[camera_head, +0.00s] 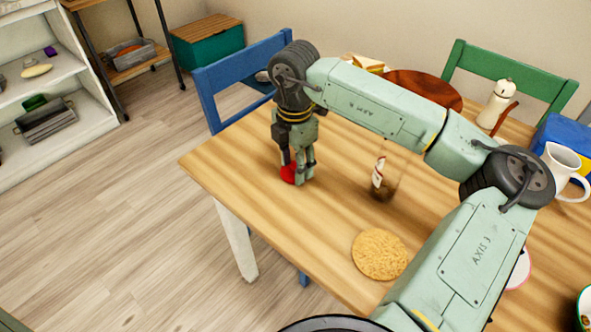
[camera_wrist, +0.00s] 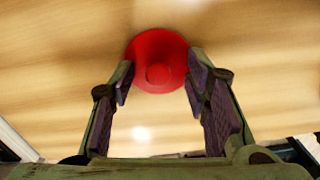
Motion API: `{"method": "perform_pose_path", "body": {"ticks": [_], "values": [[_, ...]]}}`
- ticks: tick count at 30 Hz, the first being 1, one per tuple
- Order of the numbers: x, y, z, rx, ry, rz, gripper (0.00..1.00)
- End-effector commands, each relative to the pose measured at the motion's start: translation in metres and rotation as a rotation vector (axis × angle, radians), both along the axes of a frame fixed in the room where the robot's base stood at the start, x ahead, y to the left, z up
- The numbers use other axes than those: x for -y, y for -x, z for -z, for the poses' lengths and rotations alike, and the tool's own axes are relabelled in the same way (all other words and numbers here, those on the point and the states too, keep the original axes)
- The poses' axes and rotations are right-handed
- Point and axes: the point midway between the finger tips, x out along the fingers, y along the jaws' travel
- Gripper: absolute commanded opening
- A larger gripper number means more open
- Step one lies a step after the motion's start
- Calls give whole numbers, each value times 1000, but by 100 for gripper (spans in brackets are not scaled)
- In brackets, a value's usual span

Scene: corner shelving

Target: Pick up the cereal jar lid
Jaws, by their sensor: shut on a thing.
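The red round lid (camera_head: 289,174) is on or just above the wooden table near its left corner, partly hidden by my gripper (camera_head: 299,176). In the wrist view the lid (camera_wrist: 157,60) is a red disc with a round knob in its middle, held between the fingertips of my gripper (camera_wrist: 159,84). The fingers touch its two sides. I cannot tell whether the lid is clear of the tabletop. A clear jar (camera_head: 384,184) with a label and dark contents stands on the table to the right of my gripper.
The table (camera_head: 330,225) is bare around my gripper. A round woven mat (camera_head: 379,254) lies nearer the front. A blue chair (camera_head: 222,86) stands behind the left corner. A white pitcher (camera_head: 563,172) and a pepper mill (camera_head: 497,104) stand on the right.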

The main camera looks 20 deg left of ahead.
Motion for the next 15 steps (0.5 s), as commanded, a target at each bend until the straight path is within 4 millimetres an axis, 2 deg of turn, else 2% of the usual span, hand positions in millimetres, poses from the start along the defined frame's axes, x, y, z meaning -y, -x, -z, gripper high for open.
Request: {"method": "perform_pose_path", "body": {"ticks": [12, 15], "values": [[0, 1, 6, -7, 3, -1, 3], [0, 1, 6, -7, 2, -1, 0]]}}
